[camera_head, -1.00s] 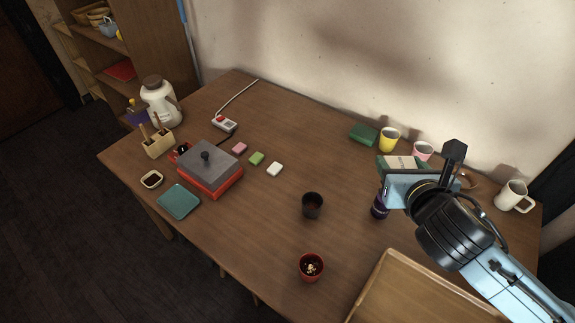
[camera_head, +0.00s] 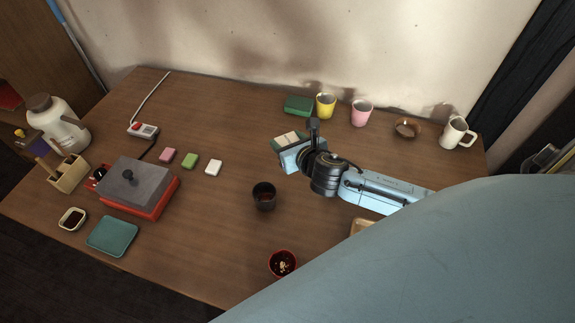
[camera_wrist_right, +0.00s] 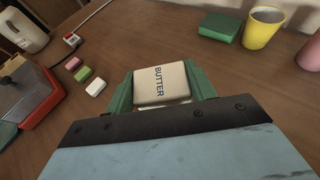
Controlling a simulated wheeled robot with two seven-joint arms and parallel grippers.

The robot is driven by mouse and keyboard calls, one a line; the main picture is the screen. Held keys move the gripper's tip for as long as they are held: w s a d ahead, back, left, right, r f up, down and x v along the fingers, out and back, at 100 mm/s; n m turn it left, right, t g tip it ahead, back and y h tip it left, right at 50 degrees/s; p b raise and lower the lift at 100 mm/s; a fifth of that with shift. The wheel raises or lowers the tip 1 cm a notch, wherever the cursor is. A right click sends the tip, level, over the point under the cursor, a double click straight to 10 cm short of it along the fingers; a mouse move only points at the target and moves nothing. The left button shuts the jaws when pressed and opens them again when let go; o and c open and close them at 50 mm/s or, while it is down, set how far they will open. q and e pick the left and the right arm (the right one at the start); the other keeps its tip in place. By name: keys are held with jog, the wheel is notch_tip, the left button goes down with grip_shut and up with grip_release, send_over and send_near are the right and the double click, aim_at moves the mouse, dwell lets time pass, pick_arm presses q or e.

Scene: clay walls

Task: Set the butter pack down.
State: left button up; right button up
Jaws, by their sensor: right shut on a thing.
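The butter pack (camera_head: 290,138) is a cream block marked BUTTER, seen large in the right wrist view (camera_wrist_right: 162,83). My right gripper (camera_wrist_right: 160,88) is shut on it, with a green finger on each side of the pack. In the head view my right gripper (camera_head: 287,141) is over the back middle of the table, left of and in front of the yellow cup. I cannot tell whether the pack touches the wooden table (camera_head: 225,230). My left gripper is not in view.
A green block (camera_head: 298,105), yellow cup (camera_head: 326,106), pink cup (camera_head: 361,113), brown bowl (camera_head: 407,128) and white mug (camera_head: 455,132) line the back. A black cup (camera_head: 264,196) stands in front. Pink, green and white blocks (camera_head: 213,167) lie left. Bare table lies between.

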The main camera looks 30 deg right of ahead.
notch_tip(320, 180, down, 4)
jog(key=shift+b, duration=0.7)
notch_tip(320, 180, down, 2)
jog(key=shift+f+b, duration=0.2)
jog(key=shift+b, duration=0.3)
notch_tip(320, 180, down, 3)
jog(key=shift+f+b, duration=0.15)
jog(key=shift+b, duration=0.75)
jog(key=shift+f, duration=0.2)
jog(key=o, duration=1)
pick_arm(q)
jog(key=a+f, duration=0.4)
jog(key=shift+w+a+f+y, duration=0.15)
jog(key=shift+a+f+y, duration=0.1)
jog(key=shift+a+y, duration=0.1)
pick_arm(e)
jog(key=shift+o, duration=0.2)
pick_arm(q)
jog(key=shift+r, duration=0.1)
